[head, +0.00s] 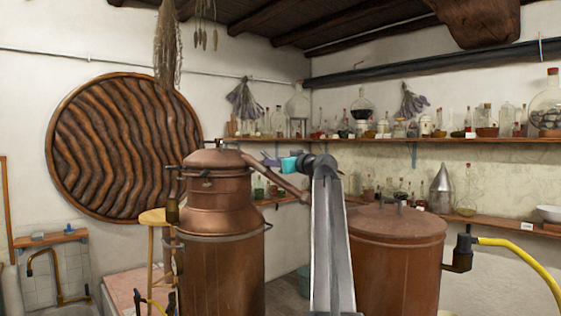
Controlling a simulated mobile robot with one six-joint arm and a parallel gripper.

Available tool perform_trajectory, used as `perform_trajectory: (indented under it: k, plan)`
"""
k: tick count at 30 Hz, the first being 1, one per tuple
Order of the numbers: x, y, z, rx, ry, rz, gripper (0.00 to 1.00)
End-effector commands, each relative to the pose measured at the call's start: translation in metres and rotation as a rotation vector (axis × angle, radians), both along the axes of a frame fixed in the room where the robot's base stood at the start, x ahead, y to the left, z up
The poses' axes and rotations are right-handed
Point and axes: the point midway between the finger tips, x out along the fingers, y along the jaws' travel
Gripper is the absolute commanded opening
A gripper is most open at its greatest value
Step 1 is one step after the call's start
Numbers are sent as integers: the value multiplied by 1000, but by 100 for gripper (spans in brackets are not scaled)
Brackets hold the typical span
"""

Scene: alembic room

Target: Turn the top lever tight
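The copper still (213,235) stands left of centre, with a domed lid (215,160) on top. A small dark bar or handle (216,143) rises above the lid. Dark fittings (190,174) run along the lid's left rim; I cannot tell which of these is the top lever or how tight it is.
A second copper vessel (398,258) stands at the right, with a yellow hose (520,262) beside it. Shelves of glassware (450,139) line the back walls. Dried herbs (167,45) hang above.

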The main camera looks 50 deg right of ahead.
Motion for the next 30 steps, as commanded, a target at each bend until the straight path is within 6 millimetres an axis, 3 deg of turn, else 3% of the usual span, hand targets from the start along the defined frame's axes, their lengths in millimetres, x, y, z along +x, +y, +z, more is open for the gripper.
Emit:
perform_trajectory:
  k: [8, 15, 30]
  plan:
    - [1, 0, -1, 0, 0, 0, 32]
    - [1, 0, 0, 0, 0, 0, 0]
    - [2, -5, -4, -25, -6, 51, 0]
